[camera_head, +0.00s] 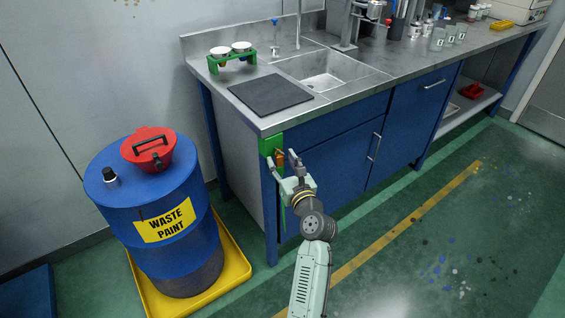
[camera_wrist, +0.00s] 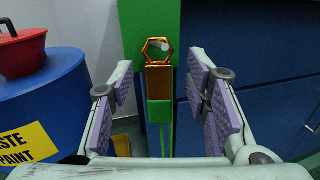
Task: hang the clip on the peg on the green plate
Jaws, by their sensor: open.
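The green plate (camera_head: 266,143) is on the front left corner of the sink cabinet; it stands upright behind the clip in the wrist view (camera_wrist: 133,35). The clip (camera_wrist: 159,82) has an orange hexagonal ring on top, an orange block and a green lower part. A pale peg (camera_wrist: 165,46) shows inside the ring; it appears to pass through it, but depth is hard to judge. In the head view the clip (camera_head: 279,158) is small and partly hidden by my gripper. My gripper (camera_wrist: 161,70) is open, its purple-padded fingers either side of the clip, with visible gaps.
A blue waste paint drum (camera_head: 160,222) with a red lidded funnel (camera_head: 148,149) stands on a yellow tray (camera_head: 236,265) to the left. The steel counter (camera_head: 210,83) holds a dark mat, a sink and a green cup rack (camera_head: 232,60). The floor to the right is clear.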

